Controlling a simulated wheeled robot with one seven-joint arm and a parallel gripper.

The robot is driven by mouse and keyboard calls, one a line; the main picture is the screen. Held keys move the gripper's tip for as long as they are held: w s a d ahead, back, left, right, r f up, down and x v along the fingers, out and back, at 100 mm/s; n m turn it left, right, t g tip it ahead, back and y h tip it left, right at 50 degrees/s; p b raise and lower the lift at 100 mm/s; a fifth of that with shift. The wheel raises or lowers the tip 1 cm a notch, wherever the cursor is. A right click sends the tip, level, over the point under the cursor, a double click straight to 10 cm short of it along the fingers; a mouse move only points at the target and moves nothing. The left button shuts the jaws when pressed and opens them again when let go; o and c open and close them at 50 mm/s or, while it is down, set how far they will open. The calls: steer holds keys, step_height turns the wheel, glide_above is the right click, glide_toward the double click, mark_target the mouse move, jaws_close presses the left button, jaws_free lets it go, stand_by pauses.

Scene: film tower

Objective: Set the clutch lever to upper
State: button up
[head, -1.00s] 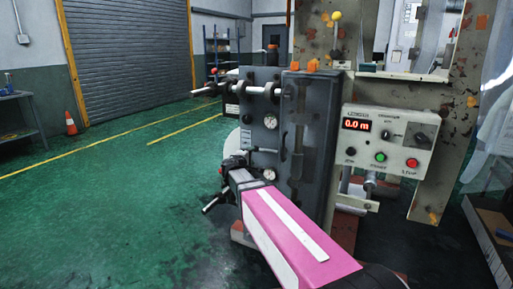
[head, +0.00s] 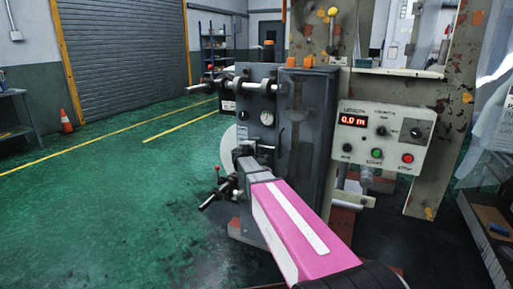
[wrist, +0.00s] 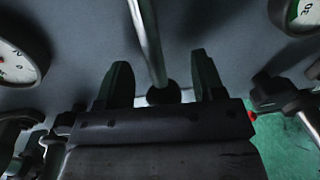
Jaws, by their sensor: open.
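A thin metal lever with a dark round knob, apparently the clutch lever (wrist: 150,45), crosses the grey panel between two dial gauges in the wrist view. Its knob (wrist: 163,93) sits between the two fingers of my gripper (wrist: 157,85), with a gap on each side. My gripper is open. In the head view my gripper (head: 244,152) is at the front of the grey machine cabinet, between the upper gauge (head: 267,118) and the lower part of the panel. My pink arm hides the panel's lower part there.
A horizontal rod with knobs (head: 240,87) sticks out left above my gripper. Another handle with a red tip (head: 213,195) is at lower left. The control box (head: 382,138) stands to the right.

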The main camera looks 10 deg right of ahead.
jaws_close()
steer(key=shift+s+d+r+m, duration=0.15)
steer(key=shift+r+m, duration=1.15)
steer(key=shift+r, duration=0.15)
steer(key=shift+s+d+r+m, duration=0.2)
steer(key=shift+d+r+m, duration=0.1)
steer(key=shift+r+m, duration=0.5)
steer(key=shift+s+d+r+m, duration=0.15)
steer(key=shift+d+r+m, duration=0.1)
steer(key=shift+r+m, duration=0.5)
jaws_free()
steer(key=f+v, duration=0.1)
steer(key=v, duration=0.9)
steer(key=shift+s+r, duration=0.45)
steer(key=shift+r, duration=0.05)
